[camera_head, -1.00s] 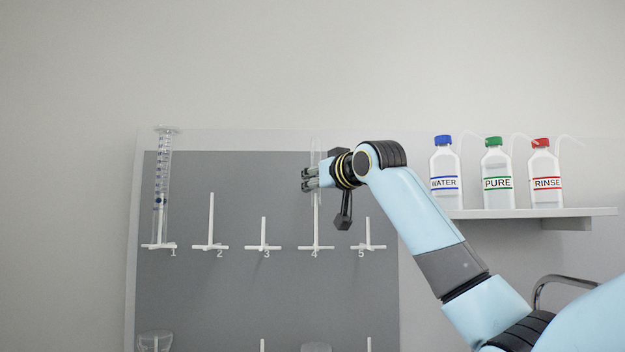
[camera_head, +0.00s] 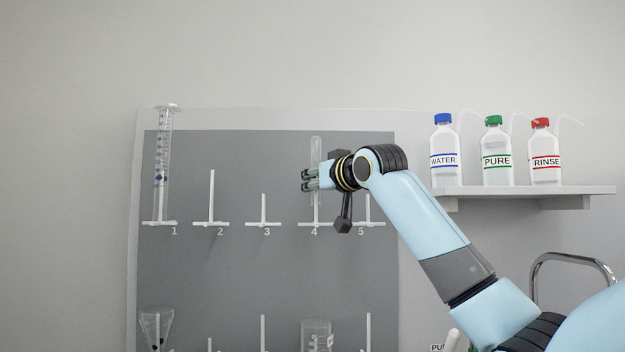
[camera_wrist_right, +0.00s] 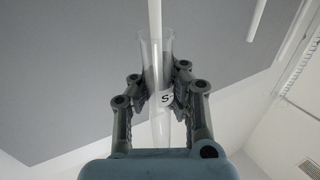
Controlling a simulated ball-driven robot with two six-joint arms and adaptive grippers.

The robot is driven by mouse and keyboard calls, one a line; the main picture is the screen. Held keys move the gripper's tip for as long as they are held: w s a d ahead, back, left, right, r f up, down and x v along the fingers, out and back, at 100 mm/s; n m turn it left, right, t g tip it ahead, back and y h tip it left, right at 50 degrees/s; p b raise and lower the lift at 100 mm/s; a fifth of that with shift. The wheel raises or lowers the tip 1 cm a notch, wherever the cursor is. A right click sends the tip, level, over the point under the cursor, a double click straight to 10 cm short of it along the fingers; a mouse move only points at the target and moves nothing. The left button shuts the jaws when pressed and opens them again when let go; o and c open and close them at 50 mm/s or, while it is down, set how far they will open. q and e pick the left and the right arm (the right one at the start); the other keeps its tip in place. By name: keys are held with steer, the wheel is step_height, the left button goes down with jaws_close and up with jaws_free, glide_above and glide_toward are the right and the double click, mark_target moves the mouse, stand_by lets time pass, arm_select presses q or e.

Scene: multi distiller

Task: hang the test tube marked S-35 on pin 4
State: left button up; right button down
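The test tube (camera_head: 316,148) is clear and stands upright at pin 4 (camera_head: 315,213) on the grey board. My right gripper (camera_head: 309,180) is shut on the tube, beside the upper part of the pin. In the right wrist view the fingers press both sides of the tube (camera_wrist_right: 160,128). Its label shows an "S"; the rest is hidden by a finger. There the white pin (camera_wrist_right: 154,15) appears to run into the tube's open mouth. How far down the tube sits is hard to tell. My left gripper is not in view.
A graduated cylinder (camera_head: 163,165) hangs on pin 1. Pin 2 (camera_head: 211,195), pin 3 (camera_head: 263,208) and pin 5 (camera_head: 367,208) are bare. A flask (camera_head: 156,322) and a beaker (camera_head: 317,333) hang below. Labelled bottles (camera_head: 497,155) stand on a shelf at right.

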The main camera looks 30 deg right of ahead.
steer(key=shift+f+b, duration=0.7)
steer(key=shift+f, duration=0.9)
steer(key=c, duration=1.4)
jaws_free()
steer(key=shift+s, duration=0.1)
glide_toward(319, 195)
steer(key=shift+w, duration=0.3)
